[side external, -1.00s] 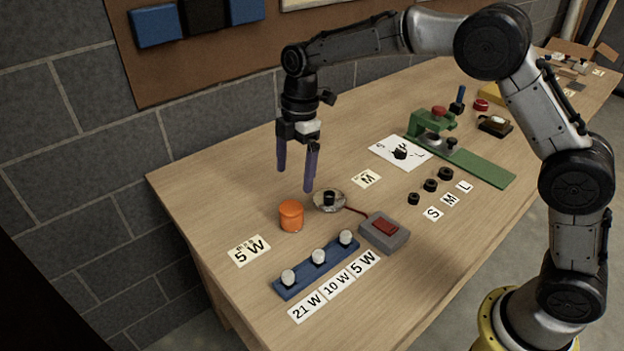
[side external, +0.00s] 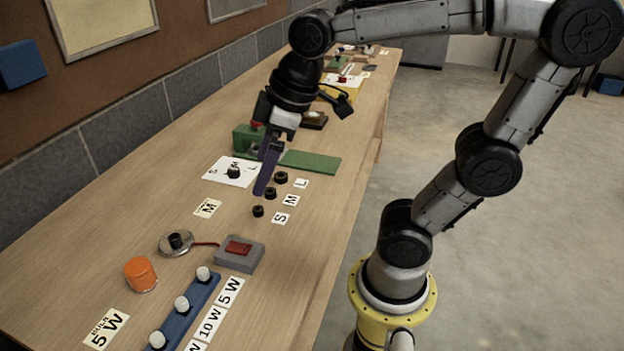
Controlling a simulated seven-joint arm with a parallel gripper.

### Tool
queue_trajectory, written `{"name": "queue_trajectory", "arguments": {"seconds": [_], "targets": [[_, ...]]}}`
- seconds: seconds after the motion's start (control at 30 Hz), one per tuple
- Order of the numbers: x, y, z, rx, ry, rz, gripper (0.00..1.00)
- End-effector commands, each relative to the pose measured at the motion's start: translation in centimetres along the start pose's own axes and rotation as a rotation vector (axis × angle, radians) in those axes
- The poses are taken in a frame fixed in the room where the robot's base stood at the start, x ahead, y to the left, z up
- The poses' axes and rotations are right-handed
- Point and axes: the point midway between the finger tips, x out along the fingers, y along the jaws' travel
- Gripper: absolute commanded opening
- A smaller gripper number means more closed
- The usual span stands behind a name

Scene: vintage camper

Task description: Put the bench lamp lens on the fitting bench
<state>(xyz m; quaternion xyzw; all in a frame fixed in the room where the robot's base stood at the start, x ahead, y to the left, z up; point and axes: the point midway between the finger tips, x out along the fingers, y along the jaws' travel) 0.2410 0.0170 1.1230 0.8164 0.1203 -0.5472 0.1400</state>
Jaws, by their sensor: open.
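The orange round lens (side external: 140,274) stands on the wooden fitting bench (side external: 120,225), at the left in the side view. Just beyond it is the round metal lamp base (side external: 176,243) with a black socket in its middle. A red wire joins the base to a grey switch box (side external: 240,254) with a red rocker. My gripper (side external: 265,183) is open and points down, with nothing seen between its purple fingers. In the picture it is near the black rings (side external: 271,193), well away from the lens. Its fingers overlap in this view, so their gap and height are unclear.
A blue strip (side external: 203,296) holds white bulbs beside wattage labels. A green fixture (side external: 310,161) and a white card (side external: 230,171) lie beyond the lamp base. A 5 W card (side external: 105,329) lies near the lens. Bare wood surrounds the lens's left side.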

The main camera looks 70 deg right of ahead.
Motion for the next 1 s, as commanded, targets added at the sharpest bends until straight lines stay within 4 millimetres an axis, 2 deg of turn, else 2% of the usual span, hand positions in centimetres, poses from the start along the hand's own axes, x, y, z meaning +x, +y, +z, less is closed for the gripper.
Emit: {"name": "queue_trajectory", "arguments": {"seconds": [0.03,0.1,0.2,0.3,0.43,1.0], "targets": [[-0.4,-0.3,2.0,0.074,0.024,0.018,0.96],[-0.5,-0.6,4.2,0.173,0.052,0.036,0.96],[-0.3,-1.0,6.6,0.278,0.079,0.052,0.96],[-0.1,-1.2,7.9,0.341,0.096,0.061,0.96],[0.0,-1.4,8.4,0.370,0.102,0.064,0.96],[0.0,-1.4,8.3,0.367,0.101,0.063,0.96]]}}
